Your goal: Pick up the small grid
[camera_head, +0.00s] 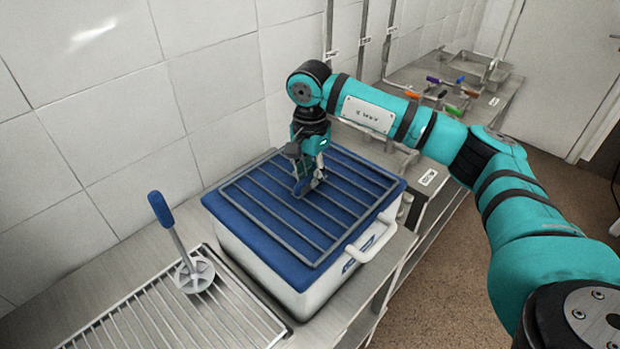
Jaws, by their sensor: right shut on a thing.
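A small grey grid (281,226) of parallel bars lies over the blue top (244,222) of a white box (267,278) with a handle. My right gripper (304,187) points down at the middle of the grid and is shut on one of its bars. The grid looks flat; I cannot tell whether it touches the blue top everywhere. The gripper hides a small part of the bars. My left gripper is not in view.
A blue-handled tool with a round head (195,274) stands on a larger metal rack (215,318) at the lower left. White tiled wall is behind the box. Several coloured-handled tools and a metal tray (483,70) lie on the counter at the back right.

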